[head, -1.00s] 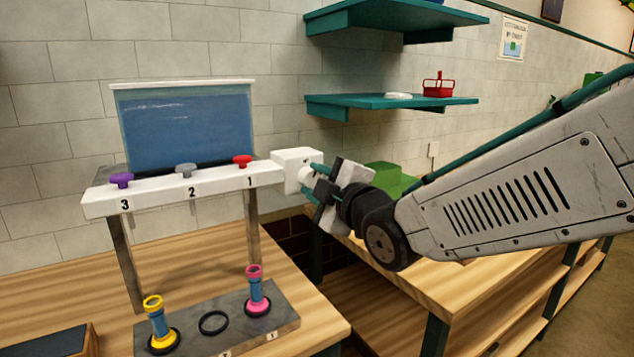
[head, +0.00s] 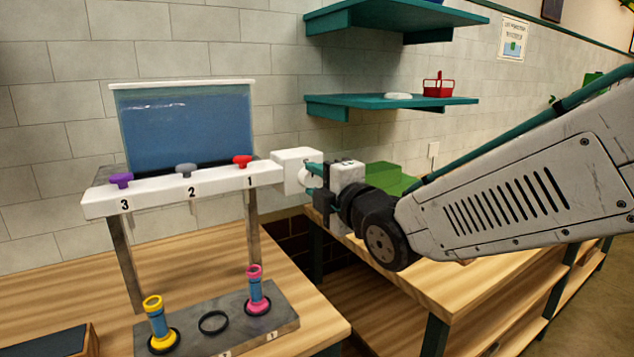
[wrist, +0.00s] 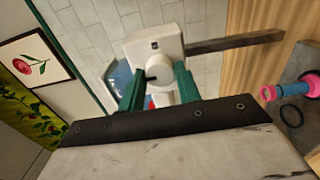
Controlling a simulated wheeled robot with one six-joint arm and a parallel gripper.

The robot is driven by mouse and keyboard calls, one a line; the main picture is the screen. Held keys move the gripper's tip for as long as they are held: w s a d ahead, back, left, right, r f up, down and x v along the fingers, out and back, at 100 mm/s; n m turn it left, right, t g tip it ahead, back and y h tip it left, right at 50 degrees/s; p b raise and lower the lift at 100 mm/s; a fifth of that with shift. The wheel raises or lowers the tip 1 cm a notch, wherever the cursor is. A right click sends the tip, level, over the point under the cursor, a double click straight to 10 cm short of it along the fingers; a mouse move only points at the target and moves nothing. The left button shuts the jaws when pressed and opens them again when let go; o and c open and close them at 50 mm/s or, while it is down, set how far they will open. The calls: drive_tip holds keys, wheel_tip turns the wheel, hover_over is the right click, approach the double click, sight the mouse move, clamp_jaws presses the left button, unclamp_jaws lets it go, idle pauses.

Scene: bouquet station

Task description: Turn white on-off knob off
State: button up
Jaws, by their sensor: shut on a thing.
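The white on-off knob (head: 306,178) is on the right face of a white box (head: 292,160) at the right end of the dispenser bar. In the wrist view the round white knob (wrist: 160,66) with a dark mark sits between the two teal fingers. My gripper (head: 314,181) is shut on the knob from the right; it also shows in the wrist view (wrist: 158,82). The fingers hide part of the knob, and I cannot read its on or off setting.
A blue water tank (head: 190,125) stands behind the white bar (head: 150,203) with purple, grey and red valves. Below, a grey base (head: 235,335) holds a yellow-topped tube (head: 156,318) and a pink-topped tube (head: 257,290). Teal shelves (head: 400,102) are on the wall.

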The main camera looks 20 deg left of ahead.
drive_tip(key=o, duration=1)
drive_tip(key=shift+c, duration=0.2)
drive_tip(key=shift+d, duration=0.15)
drive_tip(key=v, duration=0.7)
drive_tip(key=shift+s+d, duration=0.2)
drive_tip(key=shift+s, duration=0.05)
